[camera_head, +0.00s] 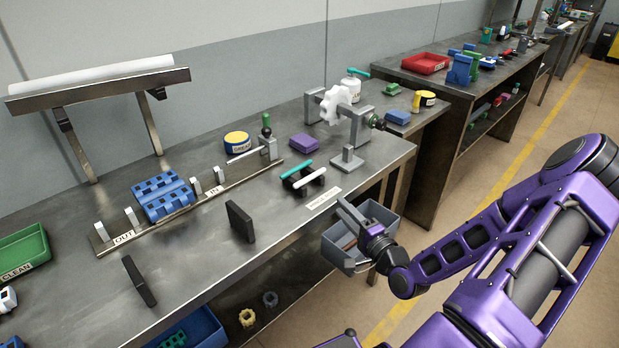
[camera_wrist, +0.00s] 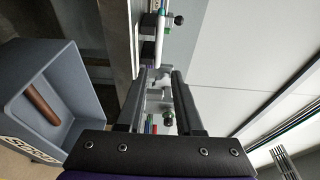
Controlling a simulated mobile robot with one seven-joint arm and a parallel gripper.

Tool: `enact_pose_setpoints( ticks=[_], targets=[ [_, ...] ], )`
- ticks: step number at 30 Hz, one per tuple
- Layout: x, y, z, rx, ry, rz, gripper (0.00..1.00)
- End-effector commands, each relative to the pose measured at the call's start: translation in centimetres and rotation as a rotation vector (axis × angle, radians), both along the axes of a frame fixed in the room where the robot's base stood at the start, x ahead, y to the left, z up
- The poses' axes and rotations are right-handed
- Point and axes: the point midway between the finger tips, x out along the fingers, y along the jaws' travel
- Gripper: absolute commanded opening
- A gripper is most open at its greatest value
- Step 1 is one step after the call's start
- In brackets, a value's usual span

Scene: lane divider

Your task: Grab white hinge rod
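A white rod (camera_head: 309,178) lies across dark supports on the workbench, near its front edge, parallel to a teal rod (camera_head: 297,169). I take it for the white hinge rod. My gripper (camera_head: 349,220) is in front of the bench edge, by the grey bin, apart from the rod and to its lower right. In the wrist view my gripper (camera_wrist: 158,76) has its two dark fingers spread with nothing held between them. A long pale rod shape (camera_wrist: 161,24) shows beyond the fingertips in that view; I cannot tell surely which rod it is.
A grey bin (camera_head: 335,255) hangs at the bench front, close to my gripper; a brown rod (camera_wrist: 42,103) lies inside it. A grey post on a base (camera_head: 347,161) stands right of the rods. Two black upright plates (camera_head: 240,222) (camera_head: 139,281) stand left along the front.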

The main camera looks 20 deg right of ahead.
Motion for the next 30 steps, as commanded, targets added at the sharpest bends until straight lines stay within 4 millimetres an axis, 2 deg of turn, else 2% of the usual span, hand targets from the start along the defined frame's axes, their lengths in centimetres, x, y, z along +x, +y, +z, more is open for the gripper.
enact_pose_setpoints(
  ticks=[3,9,17,25,30],
  targets=[
    [2.8,0.4,0.0,-0.001,-0.002,0.003,0.35],
    [6.7,0.8,0.0,-0.002,0.001,0.001,0.35],
    [8.7,1.1,-0.1,-0.001,0.002,0.001,0.35],
    [12.4,1.9,-0.3,-0.003,0.001,0.000,0.35],
    [13.5,2.0,-0.3,-0.002,0.002,-0.001,0.35]
  ],
)
